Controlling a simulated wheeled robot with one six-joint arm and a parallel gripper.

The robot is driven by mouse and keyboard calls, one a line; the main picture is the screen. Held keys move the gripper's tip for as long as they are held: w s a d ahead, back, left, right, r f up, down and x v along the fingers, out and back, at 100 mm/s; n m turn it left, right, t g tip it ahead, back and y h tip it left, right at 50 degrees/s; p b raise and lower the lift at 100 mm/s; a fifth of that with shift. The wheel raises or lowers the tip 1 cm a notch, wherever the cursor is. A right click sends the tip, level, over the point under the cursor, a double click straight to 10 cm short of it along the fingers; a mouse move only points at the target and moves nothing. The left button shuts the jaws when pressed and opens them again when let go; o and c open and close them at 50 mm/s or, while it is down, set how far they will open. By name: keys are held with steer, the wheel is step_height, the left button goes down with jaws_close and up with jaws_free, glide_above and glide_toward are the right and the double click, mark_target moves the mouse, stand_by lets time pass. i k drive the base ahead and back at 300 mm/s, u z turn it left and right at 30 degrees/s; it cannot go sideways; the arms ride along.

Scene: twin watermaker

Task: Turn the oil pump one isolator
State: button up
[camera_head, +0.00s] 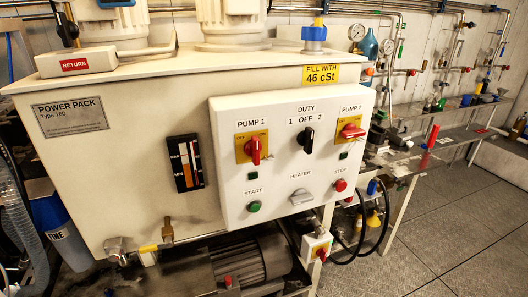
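The pump 1 isolator (254,150) is a red rotary handle on a yellow square plate, under the label PUMP 1. It is on the left of the white control box (290,235) fixed to the front of the cream power pack tank. Its handle looks close to upright. The pump 2 isolator (351,131), also red on yellow, is at the box's upper right, with its handle slanted nearer to level. My gripper is not in view.
A black duty selector (306,139) sits between the isolators. Below are a green start button (254,206), a grey heater knob (300,196) and a red stop button (340,185). Clear floor (440,205) lies at right, beside a cluttered bench.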

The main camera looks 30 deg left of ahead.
mark_target(252, 147)
steer(key=z, duration=0.65)
steer(key=i, duration=0.4)
steer(key=u, duration=1.75)
